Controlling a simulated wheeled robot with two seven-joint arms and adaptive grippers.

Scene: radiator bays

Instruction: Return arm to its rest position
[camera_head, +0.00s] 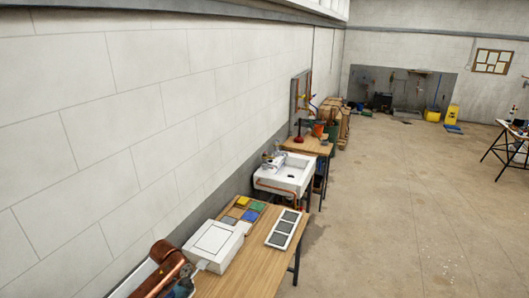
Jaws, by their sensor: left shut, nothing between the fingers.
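My left gripper (181,288) shows only in small part, as a dark grey-blue shape at the bottom edge, left of centre. It is shut and holds nothing. It is close to the near end of a wooden bench (262,264), beside a copper-coloured cylinder (163,253). Most of my left arm is out of view. My right gripper is not in view.
A white box (213,245), coloured pads (246,213) and a white panel with dark squares (284,229) lie on the bench. A white sink (286,175) and another wooden table (308,146) stand beyond along the wall. The floor (410,200) to the right is mostly clear.

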